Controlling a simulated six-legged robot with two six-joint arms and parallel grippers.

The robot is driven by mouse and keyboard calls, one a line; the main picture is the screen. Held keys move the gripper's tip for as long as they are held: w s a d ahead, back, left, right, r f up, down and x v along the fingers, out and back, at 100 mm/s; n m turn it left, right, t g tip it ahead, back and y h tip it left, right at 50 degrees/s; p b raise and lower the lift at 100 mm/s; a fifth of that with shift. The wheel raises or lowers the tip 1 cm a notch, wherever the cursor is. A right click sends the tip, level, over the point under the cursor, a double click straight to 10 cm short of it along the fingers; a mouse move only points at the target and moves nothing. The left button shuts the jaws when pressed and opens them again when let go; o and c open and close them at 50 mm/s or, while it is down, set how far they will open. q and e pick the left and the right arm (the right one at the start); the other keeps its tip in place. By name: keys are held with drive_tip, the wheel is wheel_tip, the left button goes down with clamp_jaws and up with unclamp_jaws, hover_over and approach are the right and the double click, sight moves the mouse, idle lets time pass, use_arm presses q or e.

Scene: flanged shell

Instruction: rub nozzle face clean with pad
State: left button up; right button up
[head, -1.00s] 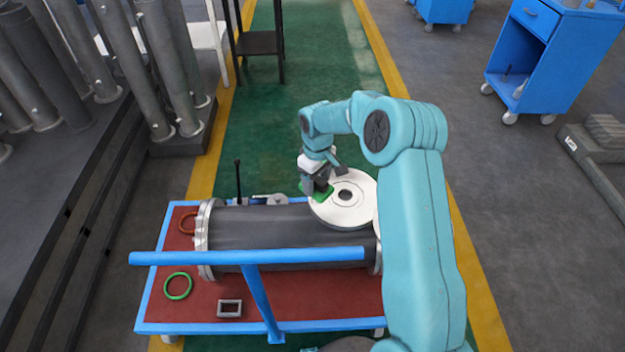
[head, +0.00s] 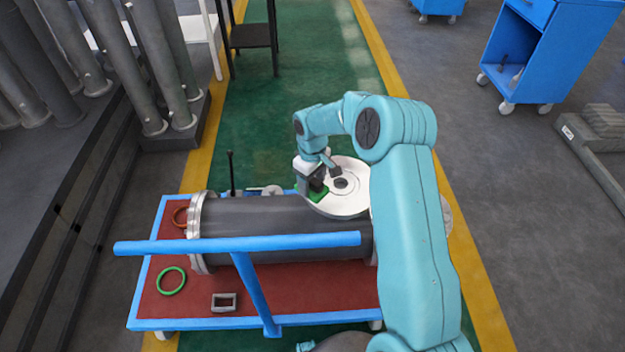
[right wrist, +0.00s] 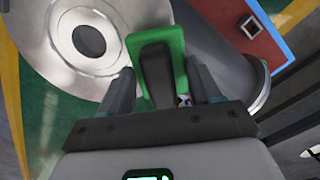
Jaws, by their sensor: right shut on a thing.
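The nozzle face (head: 352,199) is a pale round flange with a dark central hole, on top of a grey cylindrical shell (head: 285,229) lying on a cart. My right gripper (head: 313,187) is over the left part of the flange, shut on a green pad (head: 322,193) by its dark handle. In the right wrist view the pad (right wrist: 146,36) sits between the fingers beside the nozzle face (right wrist: 120,25), overlapping its edge; whether it touches the face cannot be told. The hole (right wrist: 89,40) is clear of the pad. My left gripper is not in view.
The cart has a red top (head: 190,306) and a blue rail (head: 235,243) in front of the shell. A blue cabinet (head: 545,60) stands at the right.

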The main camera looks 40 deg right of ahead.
drive_tip(key=shift+f+b, duration=0.7)
drive_tip(key=shift+f, duration=0.3)
drive_tip(key=shift+w, duration=0.1)
drive_tip(key=shift+w+d+r+p, duration=0.1)
drive_tip(key=shift+w+d+p, duration=0.25)
drive_tip(key=shift+w+d, duration=1.6)
drive_tip(key=shift+w, duration=0.2)
drive_tip(key=shift+w+d, duration=0.6)
drive_tip(key=shift+w, duration=0.2)
drive_tip(key=shift+s+a+f+b, duration=0.1)
drive_tip(key=shift+s+a+b, duration=0.1)
drive_tip(key=shift+s+a, duration=0.7)
drive_tip(key=shift+s+a+f+b, duration=0.1)
drive_tip(key=shift+s+a+b, duration=0.1)
drive_tip(key=shift+s+a, duration=1.1)
drive_tip(key=shift+s, duration=0.2)
drive_tip(key=shift+s+a, duration=0.4)
drive_tip(key=shift+s, duration=0.25)
drive_tip(key=shift+r, duration=0.1)
